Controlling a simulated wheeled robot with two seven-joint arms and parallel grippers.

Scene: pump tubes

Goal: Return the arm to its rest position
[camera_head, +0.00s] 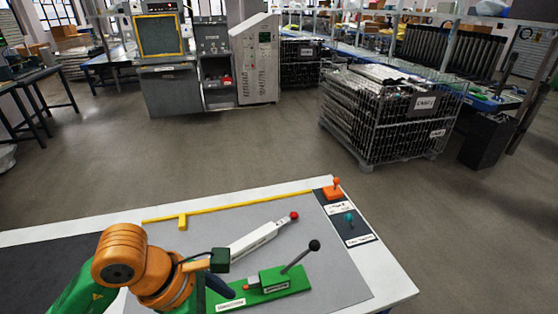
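My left arm, orange and green, comes in from the lower left over the worktable (395,290). Its gripper (215,280) is at the left end of a green base (262,290) with a black-knobbed lever (298,258). Dark parts of the gripper show there, but its fingertips are partly hidden, and I cannot tell whether it is open, shut or touching the base. A white labelled bar (252,244) with a red ball end lies just behind the base. My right gripper is not in view.
A yellow strip (245,204) runs along the table's back. An orange knobbed piece (333,190) and a teal-knobbed piece (348,220) sit on a dark panel at the right. The table's right side is mostly clear. A wire crate (370,135) stands on the floor beyond.

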